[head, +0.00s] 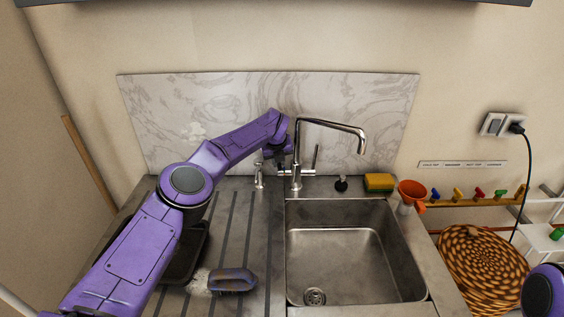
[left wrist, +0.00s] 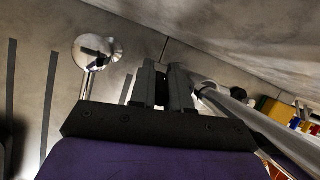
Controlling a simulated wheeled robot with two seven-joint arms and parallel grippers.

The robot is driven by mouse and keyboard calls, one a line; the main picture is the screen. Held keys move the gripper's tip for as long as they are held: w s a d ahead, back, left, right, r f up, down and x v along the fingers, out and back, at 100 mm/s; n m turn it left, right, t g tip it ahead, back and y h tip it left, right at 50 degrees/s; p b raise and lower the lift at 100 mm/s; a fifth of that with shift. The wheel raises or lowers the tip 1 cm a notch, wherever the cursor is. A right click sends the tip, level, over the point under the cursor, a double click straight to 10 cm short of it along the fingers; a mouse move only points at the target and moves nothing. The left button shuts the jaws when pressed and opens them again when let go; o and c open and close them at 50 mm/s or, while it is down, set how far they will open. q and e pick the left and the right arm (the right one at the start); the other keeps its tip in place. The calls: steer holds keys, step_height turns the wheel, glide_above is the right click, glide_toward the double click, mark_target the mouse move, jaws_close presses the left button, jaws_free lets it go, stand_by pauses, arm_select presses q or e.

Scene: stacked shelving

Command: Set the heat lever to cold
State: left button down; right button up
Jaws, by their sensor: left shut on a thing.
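The chrome faucet (head: 297,155) stands behind the sink, with its spout bent to the right. A thin upright lever (head: 316,158) rises on the right side of its body. My left gripper (head: 284,163) reaches the left side of the faucet body and is shut on the heat lever there, which the jaws mostly hide. In the left wrist view the fingers (left wrist: 162,88) are close together, beside the chrome spout pipe (left wrist: 235,110). The lever's exact angle cannot be told. My right gripper is out of view.
A chrome dispenser (head: 259,174) stands just left of the gripper. The sink basin (head: 350,265) is empty. A yellow-green sponge (head: 378,181) and orange funnel (head: 411,192) sit to the right. A purple-grey brush (head: 231,281) lies on the drainboard. A marble panel (head: 200,110) stands behind.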

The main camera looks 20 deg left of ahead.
arm_select(q)
steer(key=shift+w+a+r, duration=0.15)
steer(key=shift+w+r, duration=0.05)
steer(key=shift+r, duration=0.25)
steer(key=c, duration=1.1)
jaws_free()
steer(key=shift+f, duration=0.1)
steer(key=shift+w+f, duration=0.15)
steer(key=shift+f, duration=0.05)
steer(key=b+v, duration=0.4)
steer(key=v, duration=0.6)
steer(key=shift+d+r, duration=0.2)
steer(key=shift+d, duration=0.05)
